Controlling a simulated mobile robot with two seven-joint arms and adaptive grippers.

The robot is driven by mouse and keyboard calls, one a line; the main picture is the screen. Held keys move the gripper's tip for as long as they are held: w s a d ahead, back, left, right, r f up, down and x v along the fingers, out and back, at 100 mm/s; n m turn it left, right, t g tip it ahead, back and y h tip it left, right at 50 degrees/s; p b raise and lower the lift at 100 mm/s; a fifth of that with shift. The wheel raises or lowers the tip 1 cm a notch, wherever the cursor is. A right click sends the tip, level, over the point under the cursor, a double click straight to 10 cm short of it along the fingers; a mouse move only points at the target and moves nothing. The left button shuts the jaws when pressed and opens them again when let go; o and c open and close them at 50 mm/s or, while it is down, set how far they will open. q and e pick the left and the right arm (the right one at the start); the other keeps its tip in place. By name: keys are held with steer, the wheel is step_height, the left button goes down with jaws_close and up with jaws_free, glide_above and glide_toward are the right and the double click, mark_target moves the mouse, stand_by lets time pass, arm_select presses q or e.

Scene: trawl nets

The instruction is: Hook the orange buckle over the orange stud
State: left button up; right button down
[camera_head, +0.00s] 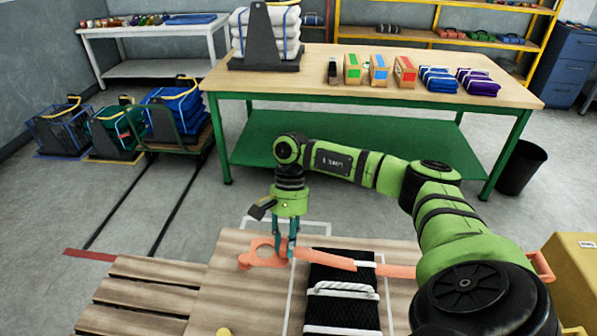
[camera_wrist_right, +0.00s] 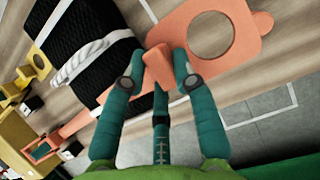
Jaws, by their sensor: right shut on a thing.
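The orange buckle (camera_head: 262,257) is a flat plate with a large round hole and a rounded tip, over the wooden boards left of the black net bundle (camera_head: 342,300). In the right wrist view the buckle (camera_wrist_right: 248,40) lies at the top, with bare wood showing through its hole. My right gripper (camera_head: 287,250) points down, its teal fingers shut on an upright orange tab at the buckle's strap end; they also show in the wrist view (camera_wrist_right: 158,66). The orange strap (camera_head: 395,271) runs right across the bundle. I cannot make out the orange stud. My left gripper is out of view.
A white rope loop (camera_head: 345,290) lies on the bundle. A wooden pallet (camera_head: 140,295) is at the lower left, a yellow box (camera_head: 575,275) at the right. Behind stands a green-legged table (camera_head: 330,85) with boxes and folded nets.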

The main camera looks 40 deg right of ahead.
mark_target(263, 242)
steer(key=w, duration=0.2)
steer(key=w+a+b, duration=0.1)
steer(key=w, duration=0.1)
steer(key=w+a+b, duration=0.1)
steer(key=w, duration=0.1)
steer(key=shift+w+f, duration=0.1)
steer(key=shift+w, duration=0.25)
steer(key=shift+w+a+f+b, duration=0.15)
steer(key=shift+w+b, duration=0.15)
steer(key=shift+b, duration=0.1)
step_height(263, 242, down, 4)
steer(key=shift+s+f+b, duration=0.15)
steer(key=shift+f+b, duration=0.1)
steer(key=shift+b, duration=0.55)
step_height(263, 242, down, 5)
steer(key=b, duration=0.5)
steer(key=shift+b, duration=0.3)
steer(key=c, duration=0.9)
jaws_free()
